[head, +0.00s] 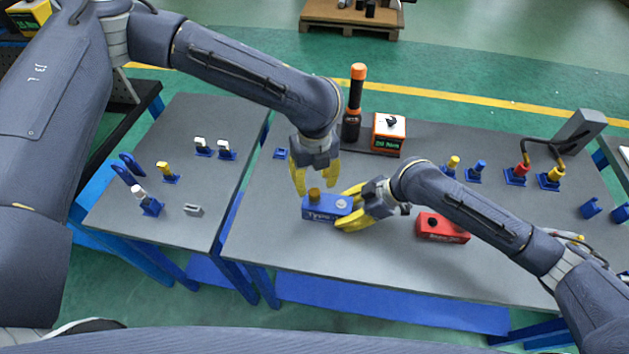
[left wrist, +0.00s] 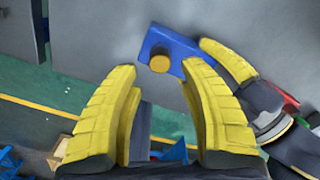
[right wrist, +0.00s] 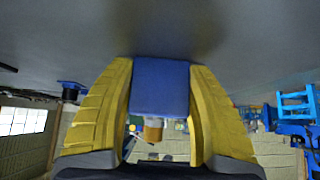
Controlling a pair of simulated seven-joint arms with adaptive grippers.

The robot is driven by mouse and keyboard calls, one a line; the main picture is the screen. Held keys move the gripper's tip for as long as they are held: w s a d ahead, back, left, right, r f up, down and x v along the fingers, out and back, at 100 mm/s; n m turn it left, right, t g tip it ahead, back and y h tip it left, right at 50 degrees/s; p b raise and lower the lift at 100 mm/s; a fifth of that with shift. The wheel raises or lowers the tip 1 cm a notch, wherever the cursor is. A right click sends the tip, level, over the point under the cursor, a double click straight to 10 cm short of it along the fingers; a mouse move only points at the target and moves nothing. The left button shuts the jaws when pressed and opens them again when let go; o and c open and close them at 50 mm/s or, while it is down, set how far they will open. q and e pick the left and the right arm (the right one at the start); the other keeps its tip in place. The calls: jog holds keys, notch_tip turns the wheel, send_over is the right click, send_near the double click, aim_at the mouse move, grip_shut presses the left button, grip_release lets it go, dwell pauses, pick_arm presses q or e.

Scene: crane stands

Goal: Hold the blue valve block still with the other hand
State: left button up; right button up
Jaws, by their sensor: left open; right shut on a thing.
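The blue valve block (head: 325,209) lies on the right-hand table with a brass-coloured knob (head: 314,193) on its top left part. My right gripper (head: 346,207) is shut on the block's right end. In the right wrist view the blue block (right wrist: 160,87) sits between both yellow fingers, with the knob (right wrist: 153,130) beyond. My left gripper (head: 314,190) is open, fingers pointing down, just above and behind the knob. In the left wrist view the knob (left wrist: 160,64) on the blue block (left wrist: 150,42) lies ahead of the open left fingers (left wrist: 160,75), with nothing between them.
A red block (head: 443,228) lies right of my right gripper, under the forearm. A black-and-orange cylinder (head: 354,105) and an orange-black box (head: 388,133) stand behind. Several small coloured pieces on blue stands are at the right and on the left table (head: 215,112). The front table area is clear.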

pick_arm(q)
notch_tip(320, 180, up, 12)
dwell(0.8)
pick_arm(e)
jog(key=o, duration=1.5)
jog(key=shift+c, duration=0.2)
jog(key=shift+d+r, duration=0.1)
